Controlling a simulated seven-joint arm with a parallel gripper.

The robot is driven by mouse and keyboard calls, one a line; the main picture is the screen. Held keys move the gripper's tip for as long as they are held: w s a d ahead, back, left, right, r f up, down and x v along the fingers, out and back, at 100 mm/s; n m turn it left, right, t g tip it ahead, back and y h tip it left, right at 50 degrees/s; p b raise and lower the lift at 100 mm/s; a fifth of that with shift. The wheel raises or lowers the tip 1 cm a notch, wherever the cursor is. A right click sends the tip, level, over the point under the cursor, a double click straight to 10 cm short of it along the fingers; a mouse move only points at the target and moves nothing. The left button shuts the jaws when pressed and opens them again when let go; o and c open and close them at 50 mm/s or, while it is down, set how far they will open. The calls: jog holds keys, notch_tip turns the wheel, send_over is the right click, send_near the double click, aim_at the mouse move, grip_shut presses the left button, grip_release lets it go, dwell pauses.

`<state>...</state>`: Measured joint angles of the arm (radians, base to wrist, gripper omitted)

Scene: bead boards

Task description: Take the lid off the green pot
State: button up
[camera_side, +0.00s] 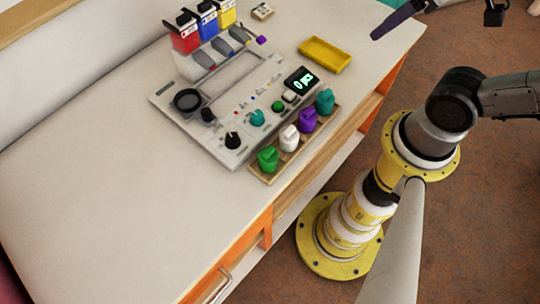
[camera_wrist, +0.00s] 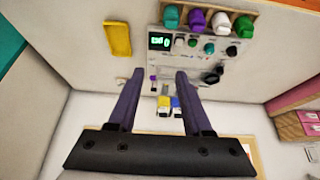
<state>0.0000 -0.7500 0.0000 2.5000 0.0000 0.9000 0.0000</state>
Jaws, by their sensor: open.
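The green pot (camera_side: 268,158) stands upright at the near-left end of a wooden tray (camera_side: 300,150), with its green lid on. It also shows at the top right of the wrist view (camera_wrist: 243,26). A white pot (camera_side: 289,138), a purple pot (camera_side: 308,120) and a teal pot (camera_side: 325,101) stand beside it in the tray. My gripper (camera_wrist: 160,74) is open and empty, with its two purple fingers apart. In the side view, part of a purple finger (camera_side: 398,18) shows at the top right, well away from the green pot.
A grey panel machine (camera_side: 228,155) with knobs, a display (camera_side: 301,80) and red, blue and yellow dispensers (camera_side: 207,22) stands behind the tray. A yellow dish (camera_side: 325,55) lies to its right. The tabletop left of the machine (camera_side: 90,190) is clear.

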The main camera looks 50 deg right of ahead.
jog(key=o, duration=0.6)
